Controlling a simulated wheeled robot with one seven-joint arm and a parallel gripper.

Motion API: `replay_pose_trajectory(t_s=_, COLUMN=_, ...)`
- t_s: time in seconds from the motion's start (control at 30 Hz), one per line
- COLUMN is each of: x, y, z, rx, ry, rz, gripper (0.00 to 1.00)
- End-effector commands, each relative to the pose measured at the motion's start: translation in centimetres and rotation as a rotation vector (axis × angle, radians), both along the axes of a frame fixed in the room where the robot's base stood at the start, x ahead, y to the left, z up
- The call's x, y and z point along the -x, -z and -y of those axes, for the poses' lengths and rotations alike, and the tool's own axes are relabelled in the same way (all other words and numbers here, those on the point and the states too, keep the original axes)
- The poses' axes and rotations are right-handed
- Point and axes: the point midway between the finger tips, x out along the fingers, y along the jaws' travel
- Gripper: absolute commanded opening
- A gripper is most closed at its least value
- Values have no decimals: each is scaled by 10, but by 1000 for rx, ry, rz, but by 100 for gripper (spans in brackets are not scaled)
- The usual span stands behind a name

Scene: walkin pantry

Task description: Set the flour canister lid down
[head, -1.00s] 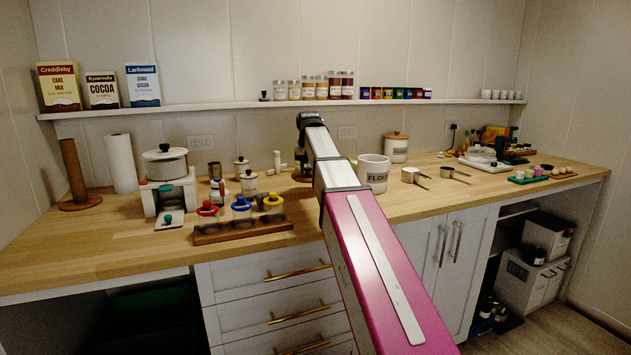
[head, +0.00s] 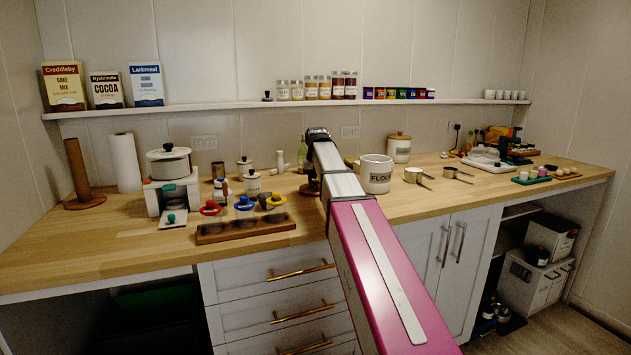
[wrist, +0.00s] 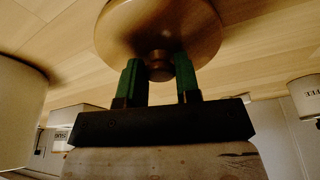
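The flour canister (head: 376,176) is a white open-topped cylinder marked FLOUR, standing on the worktop right of my arm in the head view. The round wooden flour canister lid (wrist: 200,30) fills the top middle of the wrist view, its knob between the two green fingers of my gripper (wrist: 161,72). My fingers are hidden there.
The wooden worktop (head: 120,235) has small lidded canisters and a wooden holder (head: 240,232) with coloured-knob lids left of my arm. A lidded white canister (head: 398,150) stands behind the flour canister; metal measuring cups (head: 413,175) lie to its right.

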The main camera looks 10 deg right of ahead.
Motion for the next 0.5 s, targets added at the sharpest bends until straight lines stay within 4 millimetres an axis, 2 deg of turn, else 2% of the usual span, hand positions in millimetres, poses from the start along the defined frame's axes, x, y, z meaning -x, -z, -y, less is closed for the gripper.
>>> replay_pose_trajectory(t_s=0.03, x=0, y=0, z=0, rx=0, ry=0, rz=0, gripper=44)
replay_pose_trajectory(t_s=0.07, x=0, y=0, z=0, rx=0, ry=0, rz=0, gripper=53)
replay_pose_trajectory(t_s=0.1, x=0, y=0, z=0, rx=0, ry=0, rz=0, gripper=56)
replay_pose_trajectory(t_s=0.37, x=0, y=-1, z=0, rx=0, ry=0, rz=0, gripper=56)
replay_pose_trajectory(t_s=0.5, x=1, y=-9, z=0, rx=0, ry=0, rz=1, gripper=56)
